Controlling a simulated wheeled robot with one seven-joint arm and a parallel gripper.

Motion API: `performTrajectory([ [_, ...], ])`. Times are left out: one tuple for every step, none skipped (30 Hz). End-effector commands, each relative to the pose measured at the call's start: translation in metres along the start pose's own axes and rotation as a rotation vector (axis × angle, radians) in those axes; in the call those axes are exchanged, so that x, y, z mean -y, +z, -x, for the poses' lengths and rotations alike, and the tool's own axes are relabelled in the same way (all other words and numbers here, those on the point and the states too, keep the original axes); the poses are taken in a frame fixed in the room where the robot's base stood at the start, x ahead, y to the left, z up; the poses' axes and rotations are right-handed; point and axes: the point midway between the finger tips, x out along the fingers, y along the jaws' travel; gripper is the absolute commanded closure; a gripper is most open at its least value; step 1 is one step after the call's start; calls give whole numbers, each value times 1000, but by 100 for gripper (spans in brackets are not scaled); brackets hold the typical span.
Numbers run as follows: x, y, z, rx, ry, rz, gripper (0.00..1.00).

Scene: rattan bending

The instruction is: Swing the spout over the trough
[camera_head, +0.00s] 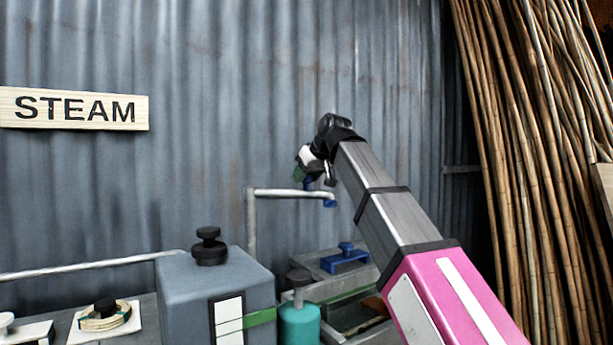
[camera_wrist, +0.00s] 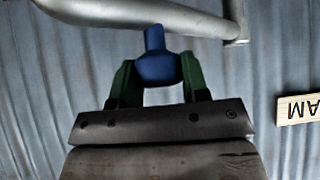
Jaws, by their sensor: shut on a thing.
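The spout (camera_head: 285,193) is a grey pipe that reaches right from an upright post near the corrugated wall and ends in a blue tip (camera_head: 330,203). My gripper (camera_head: 304,178) is at the spout, with its green fingers shut around a blue knob on the pipe. The wrist view shows the knob (camera_wrist: 157,68) between both fingers (camera_wrist: 158,80), with the grey pipe (camera_wrist: 150,15) beyond it. The trough (camera_head: 335,287) is low in front of the wall, partly hidden by my arm. In the head view the spout's tip appears above the trough's back area; its depth is unclear.
A grey steam box (camera_head: 215,290) with a black knob stands left of the trough, with a teal bottle (camera_head: 299,322) between them. A blue handle (camera_head: 346,257) sits behind the trough. Rattan poles (camera_head: 530,130) lean at the right. A STEAM sign (camera_head: 75,108) hangs left.

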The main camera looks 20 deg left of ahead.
Motion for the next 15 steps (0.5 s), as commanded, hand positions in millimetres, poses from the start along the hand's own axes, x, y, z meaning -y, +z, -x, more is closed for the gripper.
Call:
performTrajectory([
  [2,2,2,-2,11,-9,100],
  [3,2,2,-2,17,-16,100],
  [5,2,3,-2,23,-22,100],
  [5,3,4,-2,27,-26,100],
  [6,3,4,-1,31,-29,100],
  [6,3,4,-1,35,-34,100],
  [6,4,4,-1,37,-36,100],
  [7,4,4,-1,38,-38,100],
  [7,4,5,-1,40,-39,100],
  [7,4,5,-1,40,-40,100],
  [7,4,5,-1,41,-40,100],
  [7,4,5,-1,41,-40,100],
  [7,4,5,-1,41,-40,100],
  [7,4,5,-1,41,-40,100],
  [7,4,5,-1,41,-40,100],
])
